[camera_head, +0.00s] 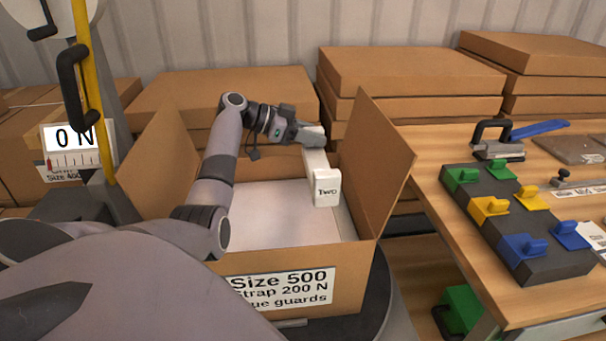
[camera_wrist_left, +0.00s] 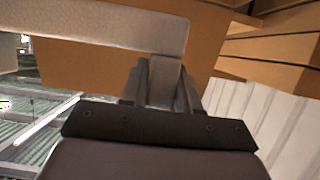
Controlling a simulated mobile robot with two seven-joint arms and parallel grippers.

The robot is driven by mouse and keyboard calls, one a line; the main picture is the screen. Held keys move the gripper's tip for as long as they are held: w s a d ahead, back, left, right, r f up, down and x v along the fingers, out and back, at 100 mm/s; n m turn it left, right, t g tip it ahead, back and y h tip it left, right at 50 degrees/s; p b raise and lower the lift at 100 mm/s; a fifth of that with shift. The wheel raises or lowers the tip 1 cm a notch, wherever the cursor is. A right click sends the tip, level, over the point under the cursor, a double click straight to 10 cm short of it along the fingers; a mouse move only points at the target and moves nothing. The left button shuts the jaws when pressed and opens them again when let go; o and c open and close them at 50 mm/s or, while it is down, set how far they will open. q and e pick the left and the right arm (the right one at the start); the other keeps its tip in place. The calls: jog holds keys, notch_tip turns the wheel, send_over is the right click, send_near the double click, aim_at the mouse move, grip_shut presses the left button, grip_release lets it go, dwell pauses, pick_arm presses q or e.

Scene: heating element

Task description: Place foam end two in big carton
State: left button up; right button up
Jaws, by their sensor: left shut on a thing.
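The white foam end two (camera_head: 327,192), marked "TWO", hangs over the open big carton (camera_head: 291,292), near its right side. My left gripper (camera_head: 312,138) is shut on the upper part of the foam end. The foam's lower end shows in front of the carton's pale inside; whether it is below the rim I cannot tell. In the left wrist view the foam end (camera_wrist_left: 110,25) runs from between the fingers (camera_wrist_left: 164,80) toward the left. The carton is labelled "Size 500" and its side flaps stand up. My right gripper is not in view.
A wooden table (camera_head: 430,150) stands to the right, with a dark block (camera_head: 519,237) of green, yellow and blue clamps. Flat cartons (camera_head: 410,75) are stacked behind. The carton's raised right flap (camera_head: 376,155) stands close to the foam end.

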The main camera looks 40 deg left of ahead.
pick_arm(q)
notch_tip(320, 180, down, 10)
jog(key=shift+f, duration=0.2)
notch_tip(320, 180, down, 3)
jog(key=shift+r+b, duration=0.1)
jog(key=shift+b, duration=0.3)
jog(key=shift+f, duration=0.55)
jog(key=o, duration=1)
jog(key=shift+o, duration=0.2)
jog(key=shift+r, duration=0.1)
